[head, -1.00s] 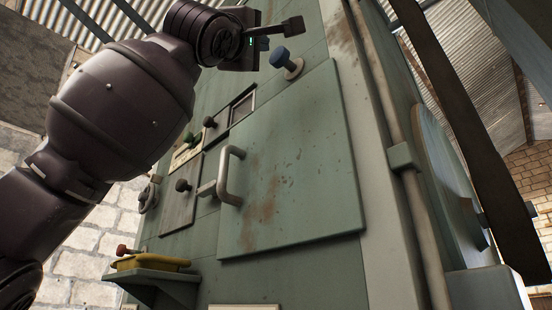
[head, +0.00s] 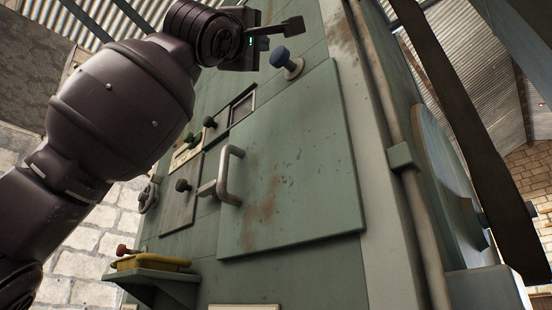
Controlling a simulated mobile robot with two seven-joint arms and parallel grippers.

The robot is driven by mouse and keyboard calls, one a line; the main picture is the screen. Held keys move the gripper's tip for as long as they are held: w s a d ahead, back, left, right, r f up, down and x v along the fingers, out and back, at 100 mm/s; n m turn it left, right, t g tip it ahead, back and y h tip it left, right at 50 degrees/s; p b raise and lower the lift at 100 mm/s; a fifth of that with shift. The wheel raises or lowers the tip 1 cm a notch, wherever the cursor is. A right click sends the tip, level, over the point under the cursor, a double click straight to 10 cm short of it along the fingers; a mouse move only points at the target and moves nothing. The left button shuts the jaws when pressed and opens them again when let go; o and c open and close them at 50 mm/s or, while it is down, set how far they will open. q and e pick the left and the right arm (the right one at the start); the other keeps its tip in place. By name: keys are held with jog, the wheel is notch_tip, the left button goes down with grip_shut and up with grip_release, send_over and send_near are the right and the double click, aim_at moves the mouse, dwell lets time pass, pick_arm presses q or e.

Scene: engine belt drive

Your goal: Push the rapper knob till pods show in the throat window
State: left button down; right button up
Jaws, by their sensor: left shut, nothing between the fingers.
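My right gripper is not in view.
The green door (head: 300,170) has a protruding bar handle (head: 227,178). Dark knobs (head: 183,185) and a handwheel (head: 148,197) sit to its left. A shelf (head: 157,273) holds a yellow tool (head: 150,262). A dark belt (head: 470,130) runs down the right side.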

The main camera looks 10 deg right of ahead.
aim_at(274, 54)
pick_arm(q)
jog(key=shift+w+d, duration=0.1)
jog(key=shift+d, duration=0.05)
dwell(0.7)
jog(key=shift+w+d, duration=0.2)
jog(key=shift+d, duration=0.05)
jog(key=shift+w+d+p, duration=0.35)
jog(key=shift+w+d, duration=0.4)
jog(key=shift+d, duration=0.25)
dwell(2.1)
jog(key=shift+s+a, duration=0.1)
jog(key=shift+s+a+b, duration=0.85)
jog(key=shift+s+a, duration=0.05)
jog(key=shift+a, duration=0.3)
jog(key=shift+a, duration=0.1)
jog(key=shift+s+a+b, duration=0.45)
jog(key=shift+s+a, duration=0.3)
jog(key=shift+a, duration=0.25)
jog(key=shift+s+a+b, duration=0.45)
jog(key=shift+s+a, duration=0.25)
jog(key=shift+a, duration=0.25)
